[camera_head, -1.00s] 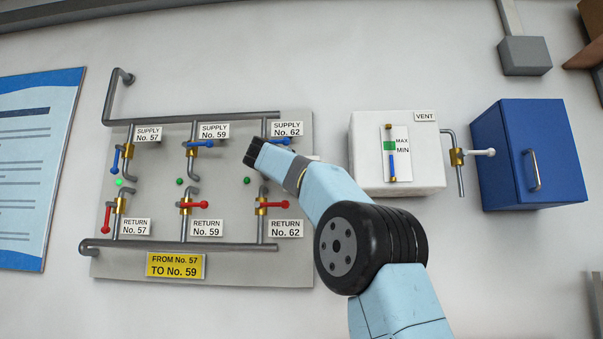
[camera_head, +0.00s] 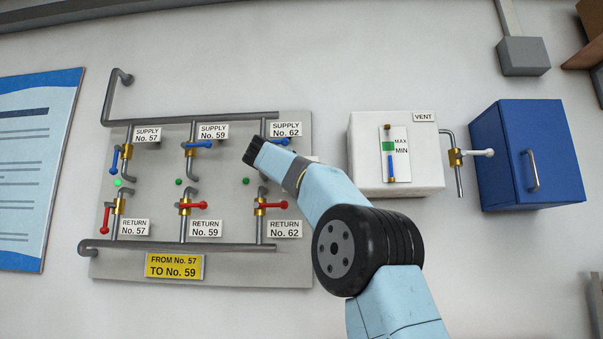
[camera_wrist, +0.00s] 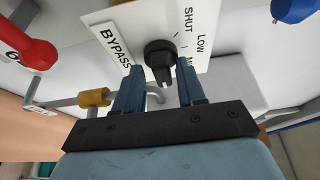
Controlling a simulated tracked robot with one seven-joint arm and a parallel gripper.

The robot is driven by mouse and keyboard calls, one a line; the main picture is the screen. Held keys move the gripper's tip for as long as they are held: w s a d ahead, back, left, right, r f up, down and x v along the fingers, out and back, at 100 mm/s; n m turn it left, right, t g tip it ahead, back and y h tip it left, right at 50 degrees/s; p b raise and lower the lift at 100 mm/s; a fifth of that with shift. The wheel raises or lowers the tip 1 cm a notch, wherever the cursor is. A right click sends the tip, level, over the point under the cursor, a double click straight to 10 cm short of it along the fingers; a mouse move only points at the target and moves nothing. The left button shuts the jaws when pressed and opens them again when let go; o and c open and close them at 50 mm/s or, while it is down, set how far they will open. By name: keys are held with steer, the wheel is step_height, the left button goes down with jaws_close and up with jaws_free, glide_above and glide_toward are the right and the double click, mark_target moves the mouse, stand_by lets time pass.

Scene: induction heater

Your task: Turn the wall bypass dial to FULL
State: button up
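The bypass dial (camera_wrist: 160,52) is a black round knob with a pointer bar and a pale mark on its lower edge in the wrist view. It sits on a white plate (camera_wrist: 125,15) marked BYPASS. The words SHUT and LOW show on the plate, and another beginning with M is partly covered; FULL is not visible. My gripper (camera_wrist: 161,68) is open, with one blue finger on each side of the knob and gaps showing. In the head view my gripper (camera_head: 252,153) is in front of the pipe panel, and my arm hides the dial.
The pipe panel (camera_head: 225,262) carries blue supply handles and red return handles close to my gripper. A red handle (camera_wrist: 35,52) and a blue handle (camera_wrist: 292,8) show beside the dial. A white vent box (camera_head: 365,150) and a blue cabinet (camera_head: 530,150) are to the right.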

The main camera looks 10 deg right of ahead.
stand_by(0.3)
steer(key=v, duration=1.3)
steer(key=shift+s+a+f, duration=0.15)
steer(key=shift+s+a, duration=0.1)
